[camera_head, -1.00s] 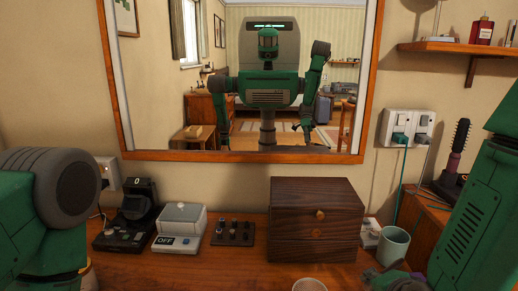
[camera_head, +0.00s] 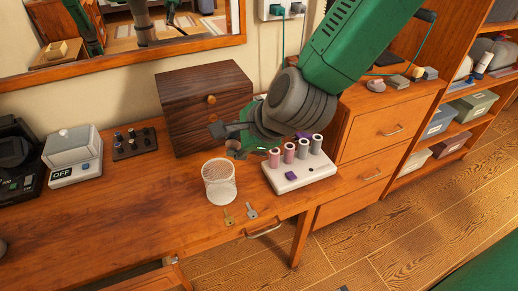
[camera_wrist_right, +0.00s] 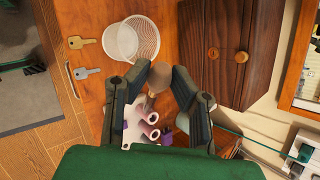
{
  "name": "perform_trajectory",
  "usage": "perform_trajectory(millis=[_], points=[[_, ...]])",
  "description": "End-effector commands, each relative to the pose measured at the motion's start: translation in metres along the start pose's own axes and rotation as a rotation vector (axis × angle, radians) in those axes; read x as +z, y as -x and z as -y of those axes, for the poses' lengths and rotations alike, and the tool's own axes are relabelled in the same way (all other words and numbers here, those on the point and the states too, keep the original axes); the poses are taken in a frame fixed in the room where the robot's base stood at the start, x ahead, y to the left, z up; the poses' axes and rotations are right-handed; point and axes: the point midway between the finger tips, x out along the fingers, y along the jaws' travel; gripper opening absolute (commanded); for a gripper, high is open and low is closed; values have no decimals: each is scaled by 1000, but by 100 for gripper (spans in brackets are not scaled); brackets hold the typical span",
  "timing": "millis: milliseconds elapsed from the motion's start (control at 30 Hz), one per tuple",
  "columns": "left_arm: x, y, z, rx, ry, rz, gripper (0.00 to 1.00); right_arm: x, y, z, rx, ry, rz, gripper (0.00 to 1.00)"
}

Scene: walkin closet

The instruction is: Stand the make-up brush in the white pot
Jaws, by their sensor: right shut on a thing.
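The white pot (camera_head: 218,184) is an upright mesh cup on the wooden desk, near its front edge; it also shows in the right wrist view (camera_wrist_right: 120,42). My right gripper (camera_head: 224,140) is above the desk, just behind the pot and apart from it. In the right wrist view my right gripper (camera_wrist_right: 160,76) is shut on the make-up brush (camera_wrist_right: 158,78), whose tan, rounded head shows between the fingers. The rest of the brush is mostly hidden, and its tilt is hard to tell. My left gripper is out of view.
Two keys (camera_head: 240,215) lie in front of the pot. A dark wooden chest (camera_head: 195,108) stands behind. Bare desk lies left of the pot.

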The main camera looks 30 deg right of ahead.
Motion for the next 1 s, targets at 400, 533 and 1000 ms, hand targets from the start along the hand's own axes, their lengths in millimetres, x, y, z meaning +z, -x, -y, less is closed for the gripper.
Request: perform_trajectory(millis=[400, 533, 1000], points=[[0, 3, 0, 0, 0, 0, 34, 62, 32, 60, 44, -620, 416, 0], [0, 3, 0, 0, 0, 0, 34, 71, 40, 73, 43, -681, 470, 0], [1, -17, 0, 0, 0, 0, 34, 62, 26, 65, 44, -694, 481, 0]])
